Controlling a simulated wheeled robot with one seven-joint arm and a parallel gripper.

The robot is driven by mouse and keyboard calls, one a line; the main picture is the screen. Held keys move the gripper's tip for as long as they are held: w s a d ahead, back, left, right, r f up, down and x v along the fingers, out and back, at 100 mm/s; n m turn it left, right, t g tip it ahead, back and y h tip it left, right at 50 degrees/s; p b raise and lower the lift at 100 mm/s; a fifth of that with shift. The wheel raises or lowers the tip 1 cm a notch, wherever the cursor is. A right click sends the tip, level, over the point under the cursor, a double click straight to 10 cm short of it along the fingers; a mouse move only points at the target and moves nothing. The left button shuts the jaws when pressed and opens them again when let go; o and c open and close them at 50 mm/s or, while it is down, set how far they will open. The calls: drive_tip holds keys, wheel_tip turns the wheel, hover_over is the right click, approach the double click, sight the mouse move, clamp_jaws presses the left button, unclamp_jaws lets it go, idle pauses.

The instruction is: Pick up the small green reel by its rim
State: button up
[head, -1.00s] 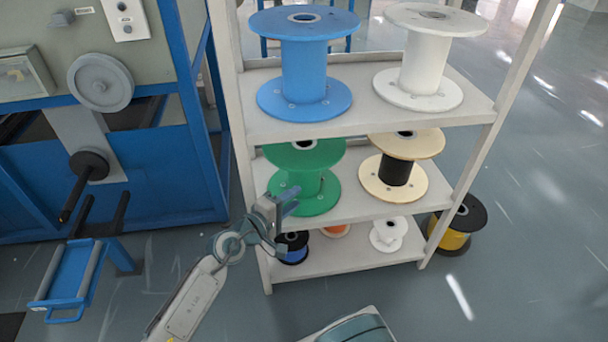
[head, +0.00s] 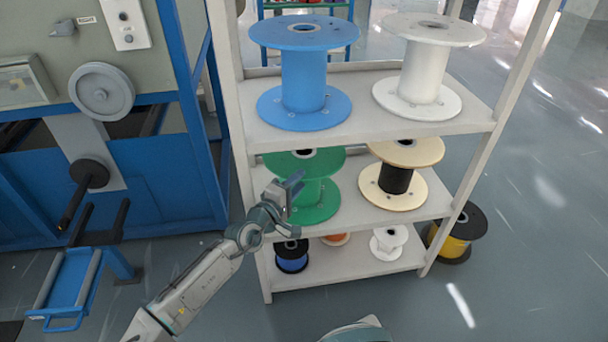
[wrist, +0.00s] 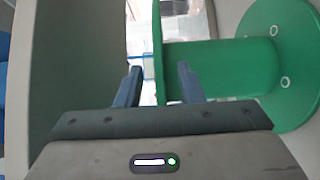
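The green reel (head: 322,205) stands upright on the middle shelf at the left, below the blue reel. My gripper (head: 292,186) is in front of it and hides part of its core and top rim. In the wrist view the green reel (wrist: 222,68) lies sideways, with one flange seen nearly edge-on. My gripper (wrist: 158,82) is open there, one finger on each side of that flange's rim. Gaps show between the rim and both fingers, so it is not gripped.
A large blue reel (head: 304,82) and a white reel (head: 425,75) stand on the top shelf. A cream-and-black reel (head: 396,180) is right of the green one. Small reels sit on the bottom shelf (head: 345,265). A shelf post (head: 232,130) stands close left of my gripper.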

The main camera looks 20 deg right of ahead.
sight(307, 171)
drive_tip(key=shift+p+x, duration=0.3)
drive_tip(key=shift+x, duration=2.35)
clamp_jaws()
drive_tip(key=shift+r, duration=0.1)
